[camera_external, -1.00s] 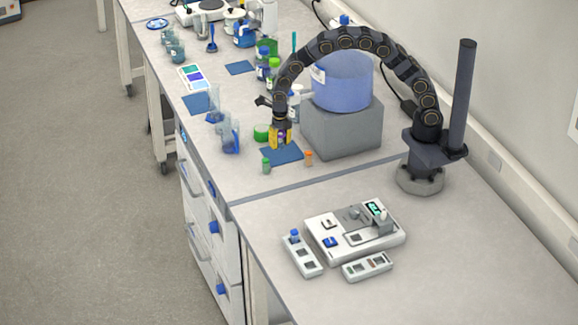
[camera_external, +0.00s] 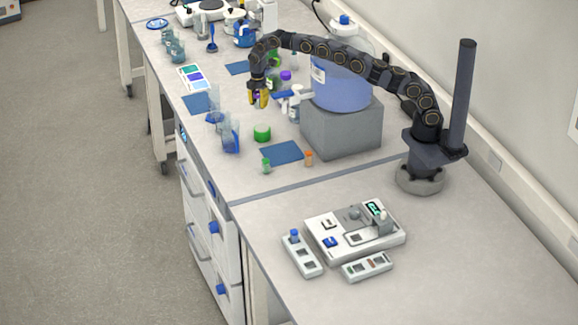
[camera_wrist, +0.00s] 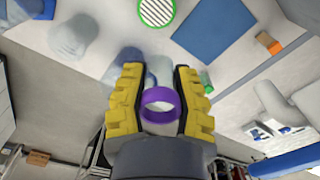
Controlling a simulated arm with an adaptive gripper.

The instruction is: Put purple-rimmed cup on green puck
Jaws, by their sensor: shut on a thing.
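My gripper (camera_external: 259,99) is shut on the purple-rimmed cup. In the wrist view the cup's purple rim (camera_wrist: 160,105) shows as a ring between the yellow fingers of my gripper (camera_wrist: 160,98). The cup's body is mostly hidden there, and in the external view it is too small to make out well. The green puck (camera_external: 262,133) lies on the bench below my gripper in the picture, beside the blue mat. In the wrist view the puck (camera_wrist: 157,11) is a green-edged disc with white stripes at the top. Nothing rests on it.
The bare blue mat (camera_external: 282,153) has a green-capped vial (camera_external: 266,166) and an orange vial (camera_external: 308,158) by its edges. Clear beakers (camera_external: 230,138) stand left of the puck. A grey block (camera_external: 345,127) carrying a large blue container (camera_external: 342,88) stands to the right.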

